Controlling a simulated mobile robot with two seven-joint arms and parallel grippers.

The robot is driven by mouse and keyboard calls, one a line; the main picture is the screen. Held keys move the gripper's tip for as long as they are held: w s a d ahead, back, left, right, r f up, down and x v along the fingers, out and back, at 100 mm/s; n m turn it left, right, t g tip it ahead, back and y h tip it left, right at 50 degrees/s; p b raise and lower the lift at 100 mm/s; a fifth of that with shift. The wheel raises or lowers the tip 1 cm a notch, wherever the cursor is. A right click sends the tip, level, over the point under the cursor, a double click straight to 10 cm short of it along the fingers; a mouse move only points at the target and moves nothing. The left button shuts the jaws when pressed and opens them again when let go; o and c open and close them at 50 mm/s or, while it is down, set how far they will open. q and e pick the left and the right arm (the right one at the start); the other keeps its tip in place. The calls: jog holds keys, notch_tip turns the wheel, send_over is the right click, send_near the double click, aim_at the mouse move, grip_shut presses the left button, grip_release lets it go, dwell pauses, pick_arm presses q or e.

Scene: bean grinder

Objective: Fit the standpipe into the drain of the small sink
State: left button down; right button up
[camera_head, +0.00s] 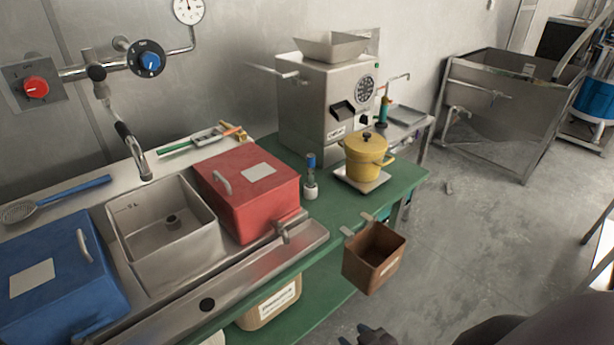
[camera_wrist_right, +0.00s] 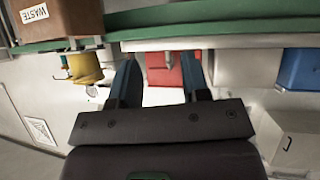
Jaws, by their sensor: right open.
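The small sink (camera_head: 135,262) is a square steel basin between a blue lidded box and a red lidded box. A short dark round piece (camera_head: 172,221) shows on its floor; I cannot tell whether it is the bare drain or a fitting in it. I cannot make out a separate standpipe in either view. My right gripper (camera_head: 366,336) shows at the bottom edge of the head view, apart from the counter. In the right wrist view its two fingers (camera_wrist_right: 159,62) are spread with nothing between them. My left gripper is not in view.
The red box (camera_head: 250,205) and blue box (camera_head: 62,300) flank the sink, with a tap (camera_head: 142,160) behind. A waste bin (camera_head: 372,258) hangs off the green counter's front edge, near a yellow pot (camera_head: 366,152) and a grinder (camera_head: 310,105).

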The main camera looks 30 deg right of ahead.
jog(key=shift+w+a+r, duration=0.1)
jog(key=shift+w+r, duration=0.1)
jog(key=shift+w, duration=0.2)
